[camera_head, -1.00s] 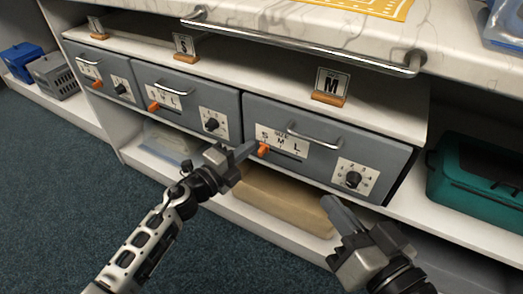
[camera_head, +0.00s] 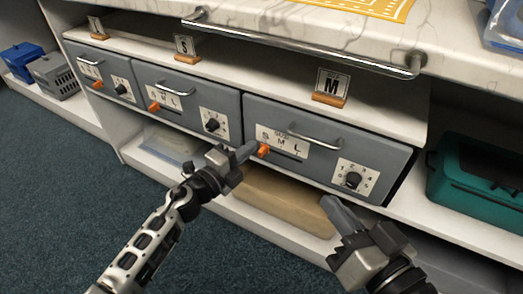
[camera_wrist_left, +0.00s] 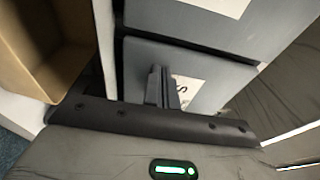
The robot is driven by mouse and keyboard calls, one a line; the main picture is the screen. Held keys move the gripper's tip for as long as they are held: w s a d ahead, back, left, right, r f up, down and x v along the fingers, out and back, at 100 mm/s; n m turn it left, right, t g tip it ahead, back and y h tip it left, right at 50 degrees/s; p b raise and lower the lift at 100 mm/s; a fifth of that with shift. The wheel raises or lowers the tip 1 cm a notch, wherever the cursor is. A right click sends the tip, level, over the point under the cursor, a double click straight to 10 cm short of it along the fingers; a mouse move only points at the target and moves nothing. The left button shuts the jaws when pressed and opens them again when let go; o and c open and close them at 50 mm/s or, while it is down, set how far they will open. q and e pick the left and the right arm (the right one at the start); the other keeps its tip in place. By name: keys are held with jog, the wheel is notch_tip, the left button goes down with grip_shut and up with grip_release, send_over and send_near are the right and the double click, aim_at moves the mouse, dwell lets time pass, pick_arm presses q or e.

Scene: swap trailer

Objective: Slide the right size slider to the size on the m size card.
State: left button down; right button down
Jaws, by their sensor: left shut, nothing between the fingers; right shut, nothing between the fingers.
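The M size card (camera_head: 331,84) stands in a wooden holder on the shelf above the right drawer (camera_head: 390,155). That drawer has a size plate (camera_head: 293,148) marked S, M, L, with an orange slider (camera_head: 263,150) at its left end, by the S. My left gripper (camera_head: 246,151) is shut and its tip is just left of the orange slider; I cannot tell whether they touch. In the left wrist view the shut fingers (camera_wrist_left: 162,87) point at the grey drawer front beside the white plate (camera_wrist_left: 187,92); the slider is hidden there. My right gripper (camera_head: 340,212) is shut and empty below the right drawer.
Two more grey drawers (camera_head: 178,82) with orange sliders and knobs are to the left. A knob (camera_head: 353,180) and a metal handle (camera_head: 313,138) are on the right drawer. A tan box (camera_head: 280,197) lies below, and a green case (camera_head: 475,182) is at right.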

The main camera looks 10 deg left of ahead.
pick_arm(q)
jog(key=shift+s+d+r+p, duration=0.1)
jog(key=shift+s+d, duration=0.15)
jog(key=shift+d, duration=0.5)
jog(key=shift+s+d+p, duration=0.1)
jog(key=shift+s+d, duration=0.1)
jog(key=shift+d, duration=0.5)
jog(key=shift+s+d+r+p, duration=0.1)
jog(key=shift+s+d, duration=0.15)
jog(key=shift+d, duration=0.5)
jog(key=shift+w+a+f, duration=0.1)
jog(key=shift+a, duration=1)
send_near(273, 150)
jog(key=v, duration=0.3)
jog(key=shift+a+f, duration=0.15)
jog(key=shift+a, duration=0.05)
jog(key=shift+p, duration=0.35)
